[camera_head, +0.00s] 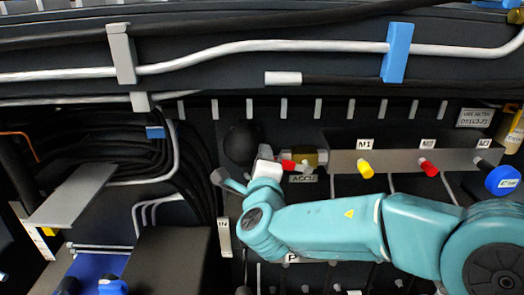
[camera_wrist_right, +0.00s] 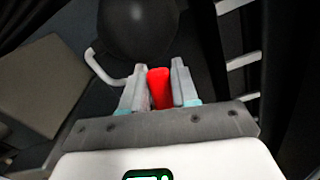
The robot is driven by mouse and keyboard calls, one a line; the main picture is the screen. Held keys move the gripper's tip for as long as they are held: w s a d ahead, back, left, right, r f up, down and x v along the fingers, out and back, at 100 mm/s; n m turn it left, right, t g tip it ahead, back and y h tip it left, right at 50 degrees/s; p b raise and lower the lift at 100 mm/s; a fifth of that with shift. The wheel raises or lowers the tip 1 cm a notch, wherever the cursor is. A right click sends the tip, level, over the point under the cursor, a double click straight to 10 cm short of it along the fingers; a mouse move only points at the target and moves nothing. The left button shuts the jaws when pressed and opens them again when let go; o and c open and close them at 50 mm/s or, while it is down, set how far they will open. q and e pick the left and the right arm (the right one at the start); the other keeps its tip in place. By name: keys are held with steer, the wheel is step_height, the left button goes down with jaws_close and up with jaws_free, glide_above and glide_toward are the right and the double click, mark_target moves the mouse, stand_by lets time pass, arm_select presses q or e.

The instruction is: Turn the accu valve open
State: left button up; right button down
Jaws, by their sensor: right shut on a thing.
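The accu valve has a brass body (camera_head: 312,158) on the panel, just above the ACCU label (camera_head: 304,178). Its red handle (camera_head: 288,165) shows in part beside my right gripper (camera_head: 276,162), at the left of the brass body. In the right wrist view the red handle (camera_wrist_right: 160,88) stands between the two grey fingers of my right gripper (camera_wrist_right: 159,74), which is shut on it. The far end of the handle is hard to make out. My left gripper is not in view.
A black ball (camera_head: 241,143) sits just left of the valve and also shows in the wrist view (camera_wrist_right: 137,28). Yellow (camera_head: 365,169) and red (camera_head: 428,167) caps and a blue knob (camera_head: 502,180) line the right. Black hoses (camera_head: 110,145) run at the left.

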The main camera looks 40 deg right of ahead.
steer(key=shift+w+a+f+n, duration=0.1)
steer(key=shift+a+f+n, duration=0.05)
steer(key=shift+f+n, duration=1.25)
steer(key=shift+n, duration=0.2)
steer(key=c, duration=0.9)
jaws_free()
steer(key=shift+f, duration=0.1)
steer(key=shift+c, duration=0.2)
steer(key=b+v, duration=0.2)
steer(key=v, duration=1.4)
